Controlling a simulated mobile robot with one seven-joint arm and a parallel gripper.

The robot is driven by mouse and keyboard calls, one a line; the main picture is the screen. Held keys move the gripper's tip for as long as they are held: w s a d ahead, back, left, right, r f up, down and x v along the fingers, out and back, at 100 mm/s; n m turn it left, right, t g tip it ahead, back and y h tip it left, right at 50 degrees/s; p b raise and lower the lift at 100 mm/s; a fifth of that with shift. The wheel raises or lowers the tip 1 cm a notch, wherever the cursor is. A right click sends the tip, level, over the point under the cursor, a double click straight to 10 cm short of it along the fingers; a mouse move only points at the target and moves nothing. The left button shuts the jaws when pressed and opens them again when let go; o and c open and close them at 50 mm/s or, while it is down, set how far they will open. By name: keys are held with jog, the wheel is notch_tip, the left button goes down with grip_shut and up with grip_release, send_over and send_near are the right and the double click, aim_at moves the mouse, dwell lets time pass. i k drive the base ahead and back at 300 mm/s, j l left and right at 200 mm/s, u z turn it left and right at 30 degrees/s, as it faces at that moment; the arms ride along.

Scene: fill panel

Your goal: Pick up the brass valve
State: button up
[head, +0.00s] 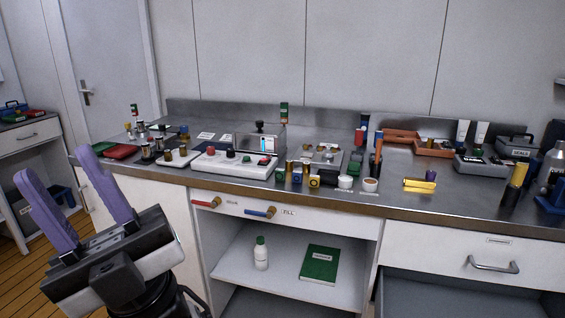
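My gripper (56,163) is at the lower left of the head view. Its two purple fingers point up and stand apart, with nothing between them. It is in front of the counter's left end, clear of the objects. Small brass-coloured pieces (323,150) lie on a grey tray (333,162) at the middle of the counter. They are too small for me to tell whether one is the brass valve. A red-handled fitting (207,203) and a blue-handled fitting (261,212) with brass-coloured ends are on the counter's front panel, the blue one beside a FILL label.
A white panel box (232,165) with knobs stands left of the grey tray. Small blocks and cups (345,182) crowd the front edge. Yellow pieces (420,185) lie right of them, with bare steel (460,195) around. A bottle (261,255) and green book (320,264) are on the shelf below.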

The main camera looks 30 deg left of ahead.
aim_at(430, 144)
jog(key=i+j+u, duration=0.15)
jog(key=i+j, duration=0.4)
jog(key=i+j+u, duration=0.2)
jog(key=i+j, duration=0.25)
jog(key=i, duration=0.3)
